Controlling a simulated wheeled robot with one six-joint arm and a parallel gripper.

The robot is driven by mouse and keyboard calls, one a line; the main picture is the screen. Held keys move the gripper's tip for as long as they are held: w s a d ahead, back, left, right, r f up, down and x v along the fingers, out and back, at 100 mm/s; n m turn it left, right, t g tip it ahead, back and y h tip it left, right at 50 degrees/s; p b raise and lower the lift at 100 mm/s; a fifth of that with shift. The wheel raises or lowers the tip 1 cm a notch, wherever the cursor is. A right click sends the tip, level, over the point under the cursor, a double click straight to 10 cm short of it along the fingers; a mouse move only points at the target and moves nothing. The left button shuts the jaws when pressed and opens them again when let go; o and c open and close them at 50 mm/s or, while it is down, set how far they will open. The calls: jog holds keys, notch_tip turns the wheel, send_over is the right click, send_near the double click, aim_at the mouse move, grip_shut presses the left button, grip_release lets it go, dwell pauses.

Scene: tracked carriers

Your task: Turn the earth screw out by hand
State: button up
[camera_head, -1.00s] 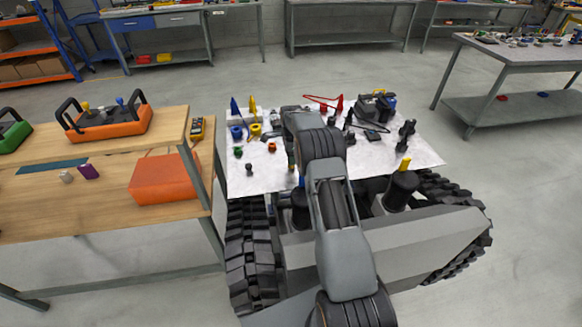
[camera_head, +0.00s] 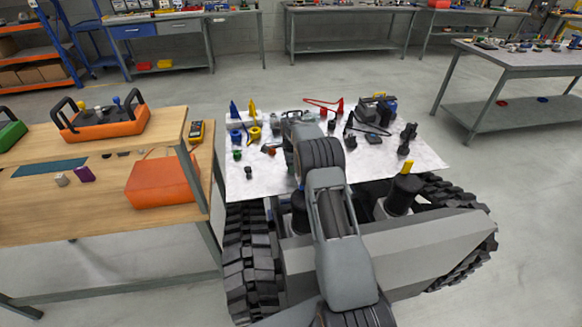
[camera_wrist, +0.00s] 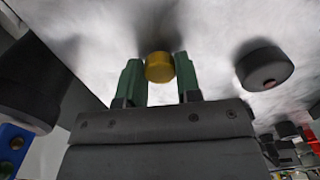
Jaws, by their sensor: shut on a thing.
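In the wrist view, a yellow round screw head (camera_wrist: 159,67) stands over the pale, mottled sheet. My gripper (camera_wrist: 159,76) has a green finger on each side of it and is shut on it. The screw's lower part and any thread are hidden, so I cannot tell how far it is turned out. In the head view my own arm covers the gripper and the screw, above the white-topped work surface (camera_head: 255,183).
A black round knob (camera_wrist: 264,68) is close on the right in the wrist view, and a dark post (camera_wrist: 35,85) on the left. Black fittings (camera_head: 407,137) and a red handle (camera_head: 324,104) stand on the white top. A wooden bench (camera_head: 100,222) is at left.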

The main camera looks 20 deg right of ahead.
jog(key=shift+c, duration=0.7)
jog(key=n+b, duration=0.1)
jog(key=n, duration=0.6)
jog(key=shift+n, duration=1.3)
jog(key=shift+n, duration=0.8)
jog(key=n, duration=0.8)
jog(key=shift+b, duration=0.35)
